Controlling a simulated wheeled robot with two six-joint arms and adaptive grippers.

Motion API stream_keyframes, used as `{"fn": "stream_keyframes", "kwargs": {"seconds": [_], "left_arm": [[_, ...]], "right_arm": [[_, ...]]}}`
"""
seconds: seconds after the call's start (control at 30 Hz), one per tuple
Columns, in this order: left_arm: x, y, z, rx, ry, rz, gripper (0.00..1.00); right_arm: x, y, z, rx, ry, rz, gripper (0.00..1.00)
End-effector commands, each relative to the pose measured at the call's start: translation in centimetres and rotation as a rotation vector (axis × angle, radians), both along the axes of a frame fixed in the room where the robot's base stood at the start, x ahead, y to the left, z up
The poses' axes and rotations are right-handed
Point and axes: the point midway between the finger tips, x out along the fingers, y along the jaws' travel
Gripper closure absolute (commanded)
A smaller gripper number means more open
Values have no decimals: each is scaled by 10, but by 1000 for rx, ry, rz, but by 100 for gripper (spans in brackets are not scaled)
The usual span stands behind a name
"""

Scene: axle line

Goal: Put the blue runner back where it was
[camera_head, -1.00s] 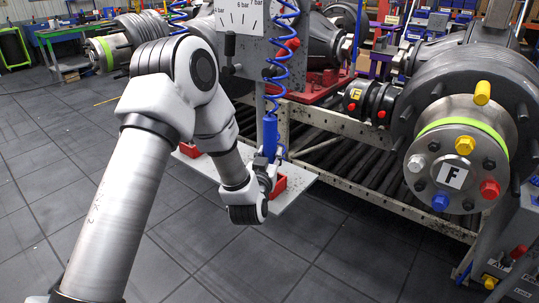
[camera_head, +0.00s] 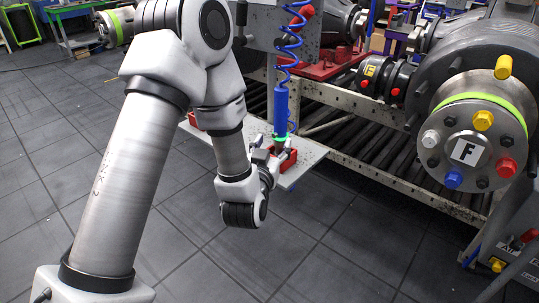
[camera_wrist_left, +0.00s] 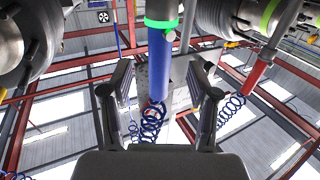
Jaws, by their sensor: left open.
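The blue runner (camera_head: 281,112) is a blue cylinder with a green ring, upright on a coiled blue hose. Its lower end is at a red holder (camera_head: 286,163) on the pale shelf; my gripper partly covers that spot, so how it is seated is unclear. My left gripper (camera_head: 268,158) is open, low beside the runner and near the holder. In the left wrist view, the runner (camera_wrist_left: 158,62) shows between the two spread fingers of my left gripper (camera_wrist_left: 160,78), with gaps on both sides. My right gripper is not in view.
The pale shelf (camera_head: 308,160) juts from a metal roller frame (camera_head: 365,130). A second red holder stands left on it, partly behind my arm. A large hub marked F (camera_head: 466,151) is at the right. The tiled floor (camera_head: 320,245) in front is clear.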

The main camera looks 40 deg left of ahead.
Motion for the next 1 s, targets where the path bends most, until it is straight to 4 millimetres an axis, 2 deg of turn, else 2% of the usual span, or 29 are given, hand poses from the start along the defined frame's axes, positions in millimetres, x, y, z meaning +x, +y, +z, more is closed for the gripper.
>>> {"fn": "stream_keyframes", "kwargs": {"seconds": [0.03, 0.1, 0.17, 0.27, 0.37, 0.47, 0.5, 0.57, 0.6, 0.7, 0.8, 0.83, 1.0], "left_arm": [[-10, -4, 0, 3, 4, -1, 40], [-21, -9, 5, 2, 7, -1, 40], [-28, -11, 4, 2, 4, 0, 40], [-33, -16, -13, -10, 45, -12, 40], [-40, -28, -71, -56, 223, -57, 40], [-71, -51, -165, -135, 541, -127, 40], [-94, -62, -204, -169, 689, -154, 40], [-137, -77, -256, -217, 912, -192, 40], [-168, -85, -284, -245, 1050, -211, 40], [-239, -101, -328, -296, 1338, -245, 40], [-282, -108, -344, -322, 1502, -260, 40], [-289, -109, -346, -326, 1528, -262, 40], [-294, -109, -347, -331, 1548, -263, 40]], "right_arm": [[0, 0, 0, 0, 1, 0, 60], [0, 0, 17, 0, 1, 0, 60], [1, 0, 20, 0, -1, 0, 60], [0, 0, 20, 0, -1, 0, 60], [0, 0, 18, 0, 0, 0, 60], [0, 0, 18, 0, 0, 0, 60], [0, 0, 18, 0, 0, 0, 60], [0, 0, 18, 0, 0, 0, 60], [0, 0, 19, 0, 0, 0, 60], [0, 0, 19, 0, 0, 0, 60], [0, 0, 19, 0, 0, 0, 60], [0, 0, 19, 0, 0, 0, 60], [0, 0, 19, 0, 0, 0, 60]]}}
